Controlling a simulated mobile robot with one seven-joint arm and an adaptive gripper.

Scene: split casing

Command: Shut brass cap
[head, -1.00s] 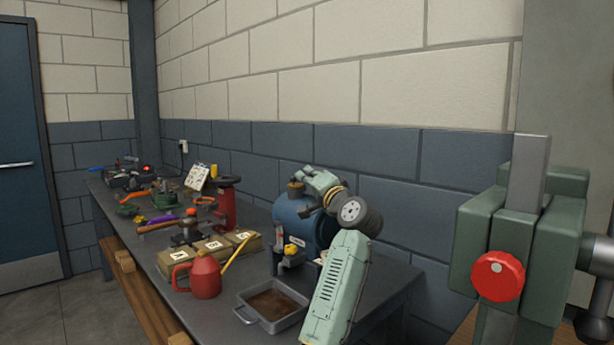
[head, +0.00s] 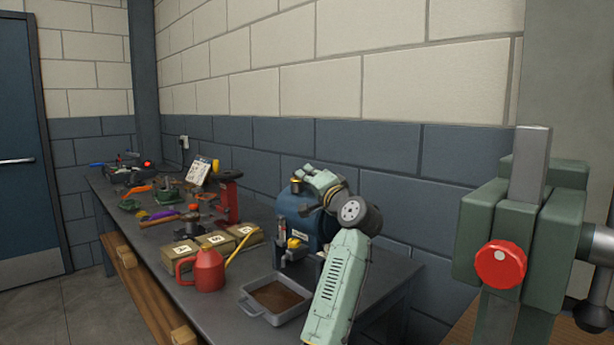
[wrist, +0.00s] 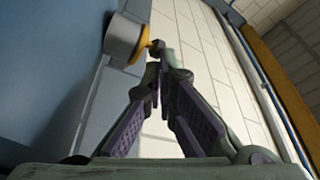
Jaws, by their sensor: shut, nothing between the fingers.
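The brass cap (head: 296,186) sits on top of the blue casing (head: 306,228) on the bench. In the wrist view the cap (wrist: 125,40) is a pale round part with a brass-yellow band, beside the blue casing wall (wrist: 50,60). A short brass stem with a dark knob (wrist: 157,46) sticks out from its side. My gripper (wrist: 162,58) is shut and empty, its fingertips right at that knob; I cannot tell whether they touch. In the head view my gripper (head: 318,182) is just right of the cap. I cannot tell whether the cap is fully closed.
A grey tray (head: 275,300) and a red oil can (head: 207,272) stand in front of the casing. Several yellowish boxes (head: 215,240) and a red stand tool (head: 230,198) lie to the left. A green clamp with a red knob (head: 500,264) stands at the right.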

